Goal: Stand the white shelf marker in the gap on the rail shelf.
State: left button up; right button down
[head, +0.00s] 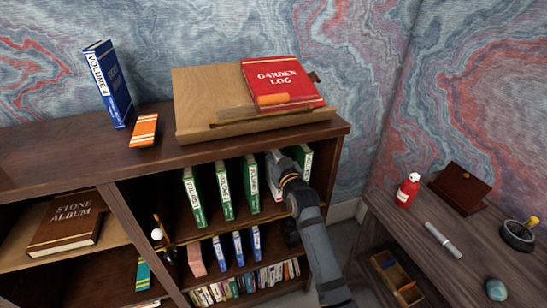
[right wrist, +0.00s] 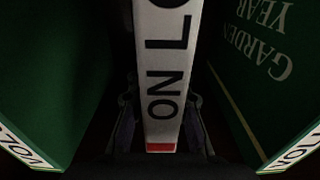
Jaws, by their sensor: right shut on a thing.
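The white shelf marker (head: 274,172) is upright among the green volumes on the rail shelf (head: 240,222). In the right wrist view the marker (right wrist: 162,60) shows black letters and a red band at its lower end. My right gripper (right wrist: 160,125) is shut on it, one finger on each side. Green books stand left (right wrist: 50,80) and right (right wrist: 270,70) of it, with dark space between. In the head view my right gripper (head: 284,180) covers part of the marker. Whether its base touches the shelf is hidden. My left gripper is not in view.
Green volumes (head: 223,190) stand left of the marker and another (head: 304,160) stands right of it. Small blue books (head: 238,248) stand on the shelf below. A sloped wooden stand with a red Garden Log (head: 280,82) is on top. A side desk (head: 450,265) is at right.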

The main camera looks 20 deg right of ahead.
jog(key=shift+f, duration=0.75)
jog(key=shift+f, duration=0.15)
jog(key=c, duration=1.2)
grip_release()
jog(key=s, duration=1.2)
jog(key=shift+d, duration=0.2)
